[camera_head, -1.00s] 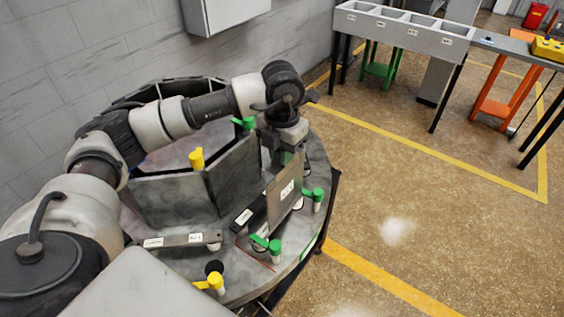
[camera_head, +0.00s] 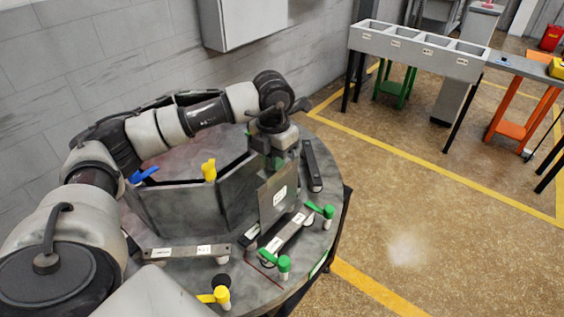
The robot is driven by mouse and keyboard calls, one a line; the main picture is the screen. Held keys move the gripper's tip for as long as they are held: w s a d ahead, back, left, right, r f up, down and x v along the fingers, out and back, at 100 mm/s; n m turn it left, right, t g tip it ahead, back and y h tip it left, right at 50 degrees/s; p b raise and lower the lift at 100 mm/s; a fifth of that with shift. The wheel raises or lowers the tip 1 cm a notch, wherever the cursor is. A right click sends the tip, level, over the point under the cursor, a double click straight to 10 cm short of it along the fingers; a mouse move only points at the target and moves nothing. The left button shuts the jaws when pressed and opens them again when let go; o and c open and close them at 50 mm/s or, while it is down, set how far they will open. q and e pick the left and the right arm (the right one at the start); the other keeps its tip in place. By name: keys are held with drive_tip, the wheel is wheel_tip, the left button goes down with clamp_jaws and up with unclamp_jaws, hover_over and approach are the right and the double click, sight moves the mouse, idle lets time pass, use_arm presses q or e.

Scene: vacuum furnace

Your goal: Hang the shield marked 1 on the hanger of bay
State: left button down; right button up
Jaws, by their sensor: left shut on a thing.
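My left gripper (camera_head: 275,146) comes down over the round grey platform from the far side and is shut on the top of a flat grey shield plate (camera_head: 272,203). The plate hangs upright, with a small white label on its face; the mark is too small to read. It is close in front of the dark upright panels (camera_head: 190,205); I cannot tell whether it touches them. A labelled bar (camera_head: 290,232) with green-handled posts (camera_head: 327,212) lies just right of the plate. Another labelled bar (camera_head: 188,252) lies at the front left. My right gripper is out of view.
Yellow-handled posts (camera_head: 209,170) and a blue handle (camera_head: 143,174) stand around the panels. A grey bin rack (camera_head: 420,48) stands at the back right. A wall box (camera_head: 242,20) hangs above. The floor to the right is clear.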

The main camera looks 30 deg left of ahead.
sight(244, 162)
use_arm(q)
drive_tip(key=shift+w+a+b, duration=0.15)
drive_tip(key=shift+a+b, duration=0.05)
drive_tip(key=shift+a, duration=1.55)
drive_tip(key=shift+w+a+b, duration=0.15)
drive_tip(key=shift+a+b, duration=0.1)
drive_tip(key=shift+a, duration=1.45)
drive_tip(key=shift+w+a+b, duration=0.15)
drive_tip(key=shift+a+b, duration=0.05)
drive_tip(key=shift+a, duration=1.55)
drive_tip(key=shift+f+b, duration=1)
drive_tip(key=shift+f, duration=0.6)
drive_tip(key=shift+d, duration=0.1)
drive_tip(key=c, duration=1)
unclamp_jaws()
